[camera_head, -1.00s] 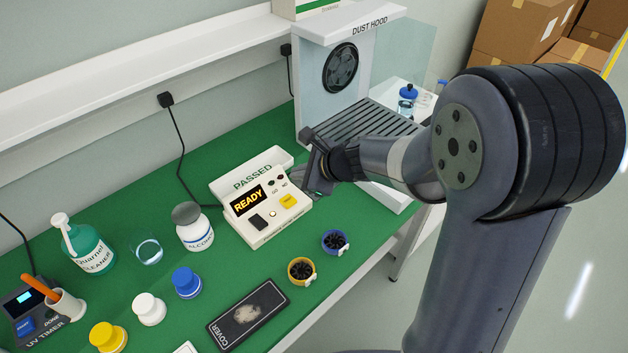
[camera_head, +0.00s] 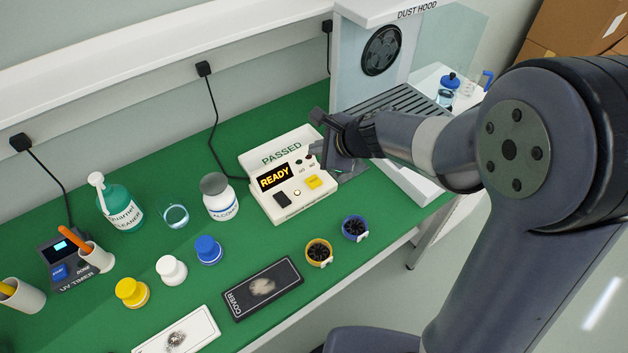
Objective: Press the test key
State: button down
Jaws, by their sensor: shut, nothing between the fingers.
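A white tester (camera_head: 288,205) stands on the green bench, with a lit display (camera_head: 274,177) reading READY. A black key (camera_head: 282,199) and a yellow key (camera_head: 314,182) are on its top face, with a small lit round lamp (camera_head: 297,193) between them. The lettering on the keys is too small to read. The tray at its back is marked PASSED (camera_head: 282,154). My gripper (camera_head: 327,150) is shut and empty at the tester's right back corner, to the right of and behind the yellow key. I cannot tell whether it touches the tester.
The dust hood (camera_head: 350,70) stands behind my gripper. An alcohol bottle (camera_head: 221,204) is left of the tester. Two small fans, yellow-rimmed (camera_head: 319,252) and blue-rimmed (camera_head: 354,228), and a black cover plate (camera_head: 262,287) lie in front. Several capped jars stand farther left.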

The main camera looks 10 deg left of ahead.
aim_at(317, 183)
notch_tip(317, 183, down, 8)
jog(key=b, duration=0.7)
jog(key=shift+f, duration=0.1)
jog(key=shift+f, duration=0.15)
dwell(1.5)
jog(key=shift+f+b, duration=0.25)
jog(key=shift+b, duration=0.2)
jog(key=shift+f+b, duration=0.45)
jog(key=shift+b, duration=0.05)
dwell(0.4)
jog(key=shift+r, duration=0.15)
jog(key=shift+r+p, duration=0.75)
jog(key=shift+p, duration=0.05)
notch_tip(317, 183, up, 5)
jog(key=p, duration=0.4)
jog(key=shift+p, duration=0.3)
